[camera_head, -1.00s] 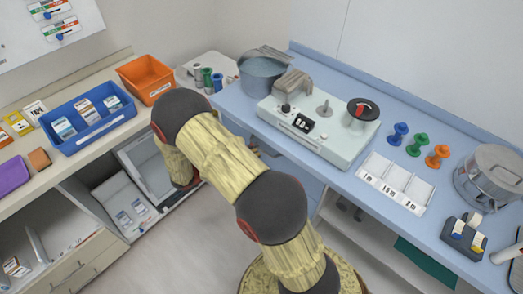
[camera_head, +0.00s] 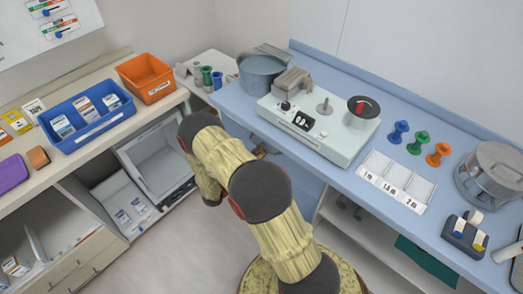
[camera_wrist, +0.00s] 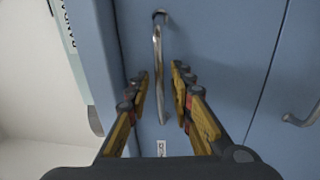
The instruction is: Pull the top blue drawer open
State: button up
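A blue drawer front (camera_wrist: 205,35) with a long metal bar handle (camera_wrist: 157,55) fills much of the wrist view. My gripper (camera_wrist: 160,78) is open, with one yellow-and-black finger on each side of the handle. A gap shows between the handle and each finger, and the tips are close to the drawer front. In the head view the blue drawer unit (camera_head: 301,182) stands under the blue counter, partly hidden by my arm. My gripper is mostly hidden there. The drawer front looks shut.
A second blue front with another metal handle (camera_wrist: 302,116) is at the right of the wrist view. The blue counter (camera_head: 325,172) above carries a device (camera_head: 335,135), a pot (camera_head: 262,72) and several pegs.

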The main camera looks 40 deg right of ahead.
jog(key=shift+d, duration=0.55)
grip_shut()
dwell(0.5)
